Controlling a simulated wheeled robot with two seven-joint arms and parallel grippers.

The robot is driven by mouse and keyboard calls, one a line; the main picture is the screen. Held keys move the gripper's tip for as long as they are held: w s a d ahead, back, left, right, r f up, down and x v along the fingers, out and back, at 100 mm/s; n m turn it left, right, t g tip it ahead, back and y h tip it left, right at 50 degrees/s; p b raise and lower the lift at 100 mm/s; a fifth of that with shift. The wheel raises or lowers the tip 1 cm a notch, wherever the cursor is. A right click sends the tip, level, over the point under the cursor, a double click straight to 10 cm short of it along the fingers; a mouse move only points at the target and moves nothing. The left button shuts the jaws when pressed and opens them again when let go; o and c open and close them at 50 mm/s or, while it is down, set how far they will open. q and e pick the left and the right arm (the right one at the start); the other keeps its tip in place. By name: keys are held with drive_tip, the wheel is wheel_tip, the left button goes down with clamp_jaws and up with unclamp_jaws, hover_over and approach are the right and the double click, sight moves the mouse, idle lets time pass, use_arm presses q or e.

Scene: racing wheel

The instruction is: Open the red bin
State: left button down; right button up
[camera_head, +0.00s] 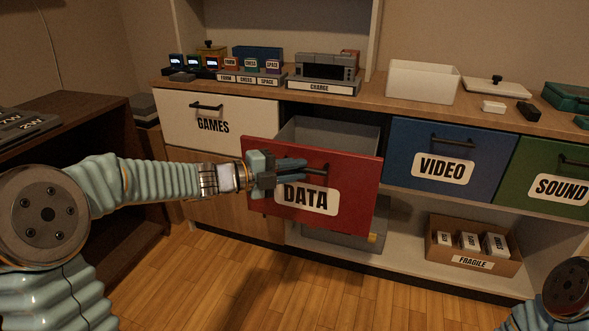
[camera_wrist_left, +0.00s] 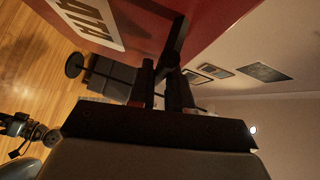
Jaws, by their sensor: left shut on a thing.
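The red bin (camera_head: 349,187), labelled DATA, is pulled part way out of the cabinet, and its grey inside (camera_head: 330,133) shows from above. A dark bar handle (camera_head: 318,167) is on its front. My left gripper (camera_head: 290,165) is at the handle, shut on it, in front of the red face. In the left wrist view the gripper (camera_wrist_left: 170,85) reaches the dark handle, and the red front fills the top. My right gripper is out of view; only part of my right arm shows at the lower right.
White GAMES (camera_head: 221,118), blue VIDEO (camera_head: 440,158) and green SOUND (camera_head: 550,180) bins sit shut beside it. A FRAGILE box (camera_head: 472,260) stands on the lower shelf. Consoles and a white tray (camera_head: 421,82) are on top. The wooden floor in front is clear.

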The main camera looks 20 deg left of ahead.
use_arm(q)
drive_tip(key=c, duration=1.1)
unclamp_jaws()
drive_tip(key=shift+a, duration=0.1)
drive_tip(key=v, duration=1.3)
drive_tip(key=shift+s+a, duration=0.2)
drive_tip(key=shift+s, duration=0.1)
